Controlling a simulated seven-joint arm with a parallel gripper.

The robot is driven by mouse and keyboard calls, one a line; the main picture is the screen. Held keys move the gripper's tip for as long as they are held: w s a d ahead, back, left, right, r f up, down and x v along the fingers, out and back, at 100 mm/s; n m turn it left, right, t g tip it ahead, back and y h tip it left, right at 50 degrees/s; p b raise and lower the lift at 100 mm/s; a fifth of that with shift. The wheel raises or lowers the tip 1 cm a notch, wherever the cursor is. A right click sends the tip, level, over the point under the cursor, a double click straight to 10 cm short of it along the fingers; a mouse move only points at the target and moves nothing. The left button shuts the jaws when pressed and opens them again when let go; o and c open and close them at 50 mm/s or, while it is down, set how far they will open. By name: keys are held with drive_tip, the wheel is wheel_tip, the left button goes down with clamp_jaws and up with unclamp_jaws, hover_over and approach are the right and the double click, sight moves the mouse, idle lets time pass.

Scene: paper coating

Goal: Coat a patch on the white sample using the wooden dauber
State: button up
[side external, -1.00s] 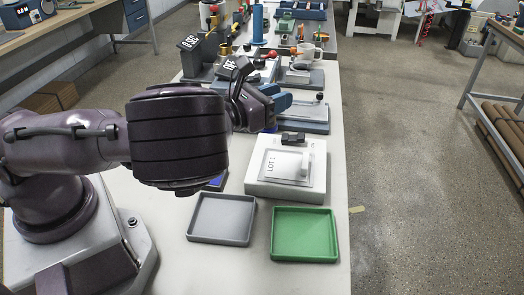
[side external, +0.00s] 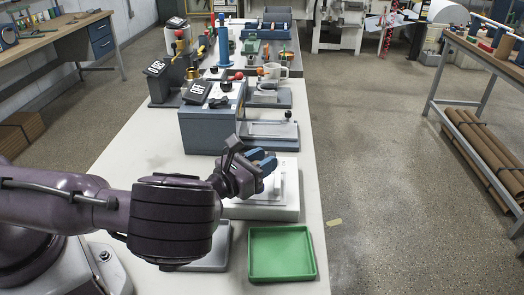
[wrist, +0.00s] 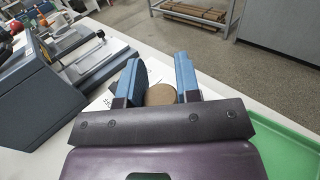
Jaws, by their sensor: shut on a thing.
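My gripper (side external: 264,163) is over the white block (side external: 262,213) in the side view, hiding much of its top. The white sample on this block is largely covered by my gripper, and only part of its right side (side external: 288,188) shows. In the wrist view, my gripper's blue fingers (wrist: 158,62) stand on either side of a round brown wooden end, which looks like the dauber (wrist: 160,95). The gripper is shut on it. The dauber's lower end is hidden, so I cannot tell whether it touches the sample.
A green tray (side external: 282,275) lies in front of the white block. A grey tray (side external: 222,258) is beside it, partly behind my arm. A blue-grey machine with an OFF sign (side external: 210,125) stands behind, with more equipment farther back.

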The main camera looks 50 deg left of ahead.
drive_tip(key=shift+f, duration=0.85)
drive_tip(key=shift+w+a+f, duration=0.35)
drive_tip(key=shift+w+a, duration=2.25)
drive_tip(key=shift+a, duration=0.05)
drive_tip(key=shift+s+d, duration=0.35)
drive_tip(key=shift+d, duration=0.15)
drive_tip(key=shift+s+d+r, duration=0.2)
drive_tip(key=shift+s+d, duration=0.5)
drive_tip(key=shift+s, duration=0.05)
drive_tip(key=shift+s+d+r, duration=0.25)
drive_tip(key=shift+s+d, duration=0.45)
drive_tip(key=shift+s+d+r, duration=0.2)
drive_tip(key=shift+s+d, duration=0.5)
drive_tip(key=shift+s, duration=0.05)
drive_tip(key=shift+s+a, duration=0.2)
drive_tip(key=shift+s, duration=0.05)
drive_tip(key=shift+w+a, duration=2.4)
drive_tip(key=shift+w, duration=0.1)
drive_tip(key=shift+s+d, duration=2.45)
drive_tip(key=shift+s, duration=0.05)
drive_tip(key=shift+r, duration=3.35)
drive_tip(key=shift+w+d+f, duration=0.2)
